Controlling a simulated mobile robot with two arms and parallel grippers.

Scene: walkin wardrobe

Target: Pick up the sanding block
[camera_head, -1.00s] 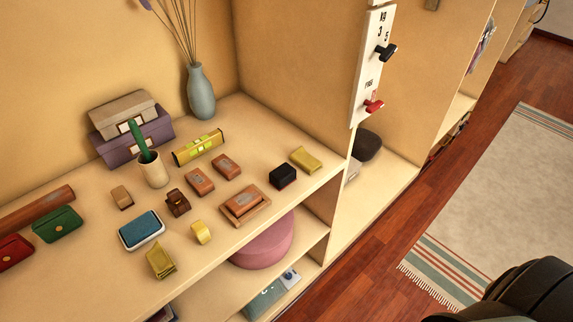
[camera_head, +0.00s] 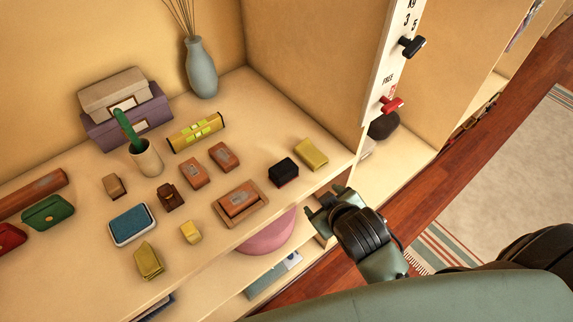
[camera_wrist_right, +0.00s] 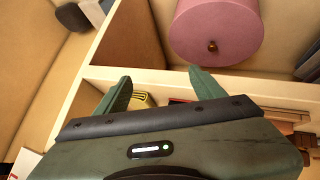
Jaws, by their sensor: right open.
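Several small blocks lie on the upper shelf, and I cannot tell for certain which is the sanding block. Near the right end are a black block with a red base (camera_head: 284,172) and a yellow block (camera_head: 311,154). Brown blocks (camera_head: 194,173) (camera_head: 223,156) lie left of them, and another sits in a wooden tray (camera_head: 263,207). My right gripper (camera_head: 324,204) is open and empty at the shelf's front edge, apart from the blocks. The right wrist view shows its spread fingers (camera_wrist_right: 160,88) with a yellow thing (camera_wrist_right: 143,99) partly visible beyond. My left gripper is not in view.
A blue-topped pad (camera_head: 129,224), yellow pieces (camera_head: 149,261), a cup (camera_head: 147,158), a level (camera_head: 196,133), stacked boxes (camera_head: 128,116) and a vase (camera_head: 201,69) crowd the shelf. A divider panel (camera_head: 398,45) stands right.

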